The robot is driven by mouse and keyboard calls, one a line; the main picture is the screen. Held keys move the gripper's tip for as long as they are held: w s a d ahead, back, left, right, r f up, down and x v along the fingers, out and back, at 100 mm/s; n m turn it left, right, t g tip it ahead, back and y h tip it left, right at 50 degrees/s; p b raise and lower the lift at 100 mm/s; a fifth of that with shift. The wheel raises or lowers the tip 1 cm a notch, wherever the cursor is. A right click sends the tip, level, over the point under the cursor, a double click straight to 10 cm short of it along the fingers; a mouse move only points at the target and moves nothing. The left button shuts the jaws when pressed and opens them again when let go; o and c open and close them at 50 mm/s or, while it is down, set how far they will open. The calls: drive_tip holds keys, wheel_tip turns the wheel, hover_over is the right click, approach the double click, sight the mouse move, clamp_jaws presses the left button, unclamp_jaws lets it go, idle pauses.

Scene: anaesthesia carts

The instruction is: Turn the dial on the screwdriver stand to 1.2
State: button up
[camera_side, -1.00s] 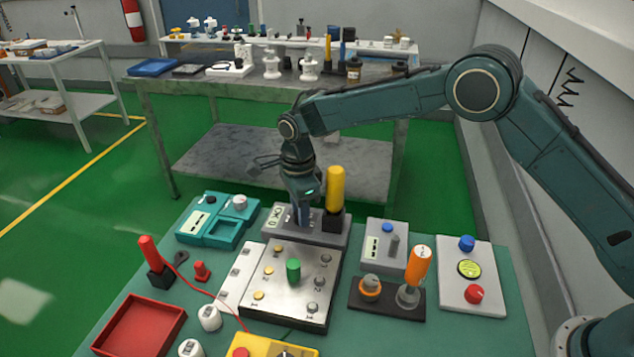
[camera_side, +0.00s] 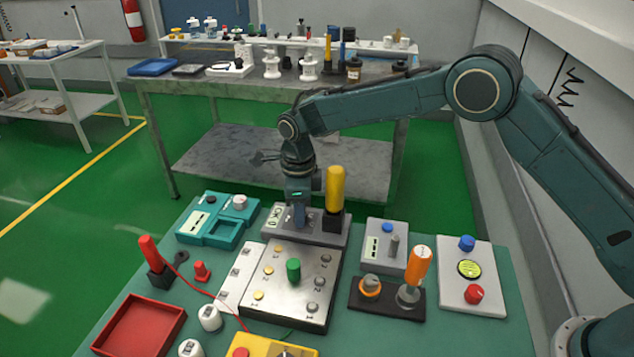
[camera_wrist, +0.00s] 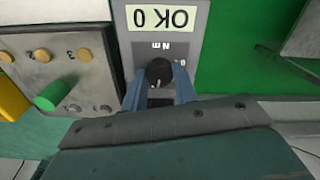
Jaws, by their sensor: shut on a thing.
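The screwdriver stand is a grey block (camera_side: 325,233) behind the silver panel, with a yellow-handled screwdriver (camera_side: 335,187) upright in its black holder. In the wrist view, its grey face (camera_wrist: 190,30) carries a light display (camera_wrist: 163,18) showing "OK" and "0", with "N m" marked beside it. The black round dial (camera_wrist: 159,71) sits between the two blue fingers of my gripper (camera_wrist: 158,82). The gripper is shut on the dial. In the side view, my gripper (camera_side: 299,216) points down onto the stand and hides the dial. The dial's scale setting is not readable.
The silver panel (camera_side: 262,300) with a green knob (camera_side: 293,269) stands in front. A teal device (camera_side: 212,222) is at the left. A grey box (camera_side: 385,250) and an orange-handled tool (camera_side: 418,265) are at the right. A red tray (camera_side: 140,325) lies front left.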

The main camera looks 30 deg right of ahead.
drive_tip(key=o, duration=1)
drive_tip(key=shift+c, duration=0.2)
drive_tip(key=shift+r, duration=0.2)
wheel_tip(320, 180, up, 14)
drive_tip(key=shift+f, duration=0.25)
drive_tip(key=shift+r, duration=0.1)
